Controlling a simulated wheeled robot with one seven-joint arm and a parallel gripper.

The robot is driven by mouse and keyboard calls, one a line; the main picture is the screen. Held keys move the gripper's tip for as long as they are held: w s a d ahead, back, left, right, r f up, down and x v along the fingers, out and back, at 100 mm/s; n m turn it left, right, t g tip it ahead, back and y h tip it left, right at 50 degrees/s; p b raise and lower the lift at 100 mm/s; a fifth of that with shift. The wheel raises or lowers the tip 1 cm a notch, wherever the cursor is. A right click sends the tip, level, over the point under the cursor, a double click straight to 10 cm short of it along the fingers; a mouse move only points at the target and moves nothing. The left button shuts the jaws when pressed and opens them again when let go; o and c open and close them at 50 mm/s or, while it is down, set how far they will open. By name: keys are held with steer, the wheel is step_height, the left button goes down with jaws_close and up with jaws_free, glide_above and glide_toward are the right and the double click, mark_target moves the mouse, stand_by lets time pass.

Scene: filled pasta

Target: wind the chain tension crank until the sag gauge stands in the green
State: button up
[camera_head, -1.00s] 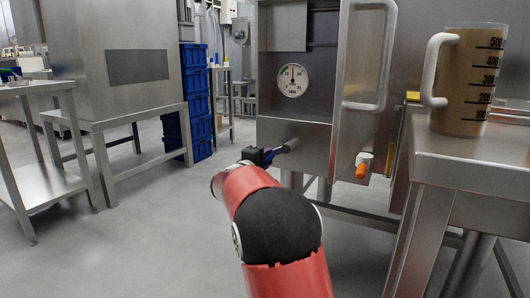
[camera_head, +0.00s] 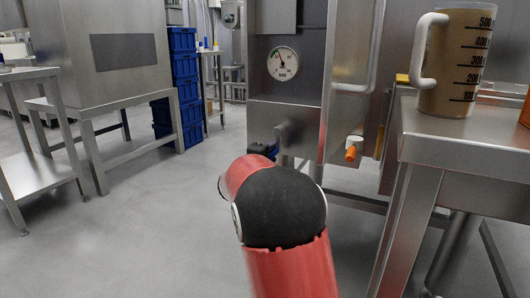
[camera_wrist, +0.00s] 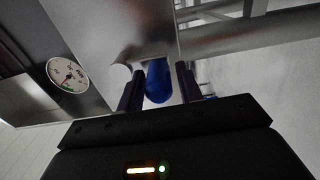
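The sag gauge (camera_head: 283,63) is a round white dial on the steel cabinet's front; its needle points up and to the left. It is too small to tell whether the needle stands in the green. The dial also shows tilted in the wrist view (camera_wrist: 68,75). The crank (camera_head: 285,136) sticks out of the cabinet below the dial, partly hidden. In the head view my gripper (camera_head: 263,149) is mostly behind my red arm.
An orange-tipped valve (camera_head: 352,150) sticks out right of the crank. A steel table (camera_head: 440,150) with a measuring jug (camera_head: 455,70) stands close on the right. Blue crates (camera_head: 185,95) are stacked at the left back. The floor left of my arm is clear.

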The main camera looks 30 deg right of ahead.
steer(key=o, duration=0.4)
steer(key=shift+c, duration=0.2)
steer(key=shift+a, duration=0.1)
steer(key=v, duration=0.9)
